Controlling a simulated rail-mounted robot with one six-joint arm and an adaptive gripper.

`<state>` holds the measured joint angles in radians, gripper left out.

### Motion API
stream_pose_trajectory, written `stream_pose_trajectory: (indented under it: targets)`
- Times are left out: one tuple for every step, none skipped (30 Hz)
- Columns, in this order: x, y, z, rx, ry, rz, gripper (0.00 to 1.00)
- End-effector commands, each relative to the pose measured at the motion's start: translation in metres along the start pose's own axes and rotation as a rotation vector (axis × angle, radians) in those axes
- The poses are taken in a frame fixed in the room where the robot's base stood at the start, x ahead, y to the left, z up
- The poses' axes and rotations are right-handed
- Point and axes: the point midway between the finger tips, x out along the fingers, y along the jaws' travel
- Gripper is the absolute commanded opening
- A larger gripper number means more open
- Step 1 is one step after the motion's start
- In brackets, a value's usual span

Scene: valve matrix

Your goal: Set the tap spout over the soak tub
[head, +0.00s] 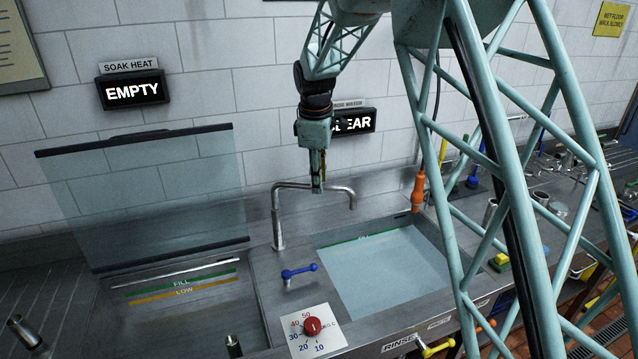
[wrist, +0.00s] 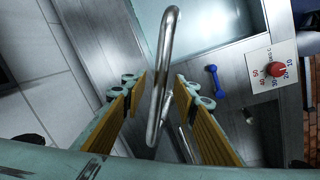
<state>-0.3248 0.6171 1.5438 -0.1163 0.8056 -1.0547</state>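The metal tap spout (head: 333,189) rises from a post between two basins and arches right, its outlet toward the rinse basin (head: 385,268) with pale water in it. The soak tub (head: 190,318) is at left, with FILL and LOW lines on its back wall, and no water shows in it. My gripper (head: 317,187) points down at the middle of the spout. In the wrist view, the spout (wrist: 163,75) runs between the two yellow-padded fingers of my gripper (wrist: 158,95), with gaps on both sides. The fingers are open. Contact from above cannot be told.
A translucent panel (head: 150,190) stands raised behind the soak tub. A blue lever (head: 298,272) and a red temperature knob (head: 312,326) are on the deck in front of the tap. An orange-handled tool (head: 418,190) hangs at right. The soak sign (head: 133,89) reads EMPTY.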

Motion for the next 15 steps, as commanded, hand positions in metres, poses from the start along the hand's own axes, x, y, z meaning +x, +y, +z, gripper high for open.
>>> stream_pose_trajectory:
  targets:
    - [0.0033, -0.0003, 0.0002, 0.0, -0.001, -0.001, 0.27]
    - [0.0047, -0.0004, 0.0003, 0.0, -0.001, -0.001, 0.27]
    - [0.0063, -0.0004, 0.0003, 0.0, -0.001, -0.001, 0.27]
    - [0.0072, -0.0005, 0.0003, 0.0, -0.001, -0.001, 0.27]
    - [0.0079, -0.0005, 0.0003, 0.0, -0.001, -0.001, 0.27]
    - [0.0085, -0.0005, 0.0003, 0.0, -0.001, -0.001, 0.27]
    - [0.0088, -0.0004, 0.0003, 0.0, -0.001, -0.001, 0.27]
    - [0.0089, -0.0004, 0.0003, 0.0, 0.0, -0.001, 0.27]
    - [0.009, -0.0004, 0.0002, 0.0, 0.0, -0.001, 0.27]
    - [0.009, -0.0004, 0.0002, 0.0, 0.0, -0.001, 0.27]
    - [0.0089, -0.0004, 0.0002, 0.0, 0.0, -0.001, 0.27]
    - [0.0089, -0.0003, 0.0002, 0.0, 0.0, -0.001, 0.27]
    - [0.0089, -0.0003, 0.0002, 0.0, 0.0, -0.001, 0.27]
    - [0.0088, -0.0004, 0.0002, 0.0, 0.0, -0.001, 0.27]
    - [0.0088, -0.0004, 0.0002, 0.0, 0.0, -0.001, 0.26]
